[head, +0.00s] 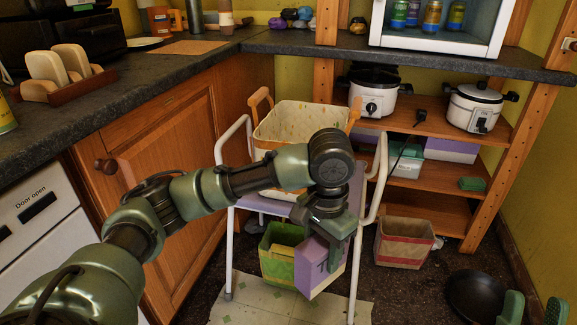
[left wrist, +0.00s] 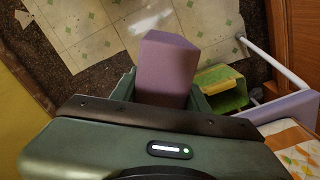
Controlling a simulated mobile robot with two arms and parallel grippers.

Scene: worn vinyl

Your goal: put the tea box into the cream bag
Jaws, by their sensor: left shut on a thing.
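My left gripper (head: 338,240) is shut on the tea box (head: 313,268), a purple box with a pale side, and holds it tilted in the air in front of the chair. In the left wrist view the tea box (left wrist: 166,70) sits between the fingers. The cream bag (head: 404,243), with reddish bands, stands open-topped on the floor to the right of the chair, apart from the box. My right gripper (head: 532,312) shows at the bottom right corner, its green fingers spread and nothing seen between them.
A white-framed chair (head: 238,200) carries a cream tub (head: 290,120) with wooden handles. A green bag (head: 277,262) stands beneath it, close behind the tea box; it also shows in the left wrist view (left wrist: 222,90). A dark pan (head: 473,293) lies right. Wooden shelves (head: 440,185) stand behind.

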